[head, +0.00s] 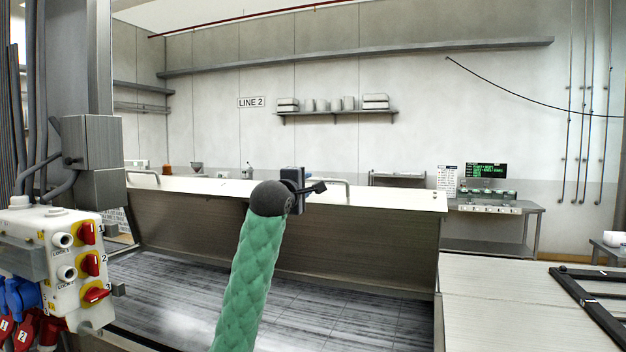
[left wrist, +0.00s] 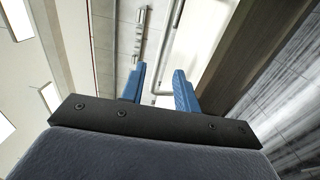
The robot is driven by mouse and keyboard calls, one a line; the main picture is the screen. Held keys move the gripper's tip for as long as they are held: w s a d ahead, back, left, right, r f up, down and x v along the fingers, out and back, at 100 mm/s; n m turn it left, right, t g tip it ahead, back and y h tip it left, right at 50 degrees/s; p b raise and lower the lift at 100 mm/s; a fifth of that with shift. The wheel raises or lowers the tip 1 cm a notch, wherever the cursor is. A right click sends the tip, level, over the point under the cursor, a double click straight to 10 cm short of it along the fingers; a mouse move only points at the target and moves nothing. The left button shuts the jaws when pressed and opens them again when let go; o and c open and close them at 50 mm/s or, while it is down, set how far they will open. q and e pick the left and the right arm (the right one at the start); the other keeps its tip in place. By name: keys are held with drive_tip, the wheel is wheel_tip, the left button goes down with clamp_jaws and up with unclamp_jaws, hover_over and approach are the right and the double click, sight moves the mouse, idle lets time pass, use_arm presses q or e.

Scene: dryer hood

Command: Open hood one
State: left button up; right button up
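A long dryer (head: 365,235) with dark side panels and a white top (head: 400,198) runs across the head view. Two metal bar handles stand on its top: a near one (head: 335,182) by my gripper and one at the far left (head: 143,173). No hood number is readable. My left gripper (head: 304,186) is at the front edge of the top, just left of the near handle. In the left wrist view its blue fingers (left wrist: 158,88) are apart, with a bent metal bar (left wrist: 167,60) showing between and beyond them. Contact cannot be told. My right gripper is out of view.
A switch box (head: 62,260) with red knobs numbered 1 to 3 stands at the left. A pale table (head: 500,310) with a black frame (head: 598,305) is at the right. Wall shelves (head: 335,112) and a bench (head: 500,207) are behind. Grey floor lies before the dryer.

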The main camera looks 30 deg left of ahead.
sight(314, 181)
use_arm(q)
drive_tip(key=p+x, duration=0.2)
drive_tip(key=x, duration=0.2)
drive_tip(key=shift+w+a+r+p, duration=0.15)
drive_tip(key=shift+w+p, duration=0.1)
drive_tip(key=shift+p, duration=0.05)
drive_tip(key=shift+w+a, duration=0.1)
drive_tip(key=shift+w, duration=0.55)
clamp_jaws()
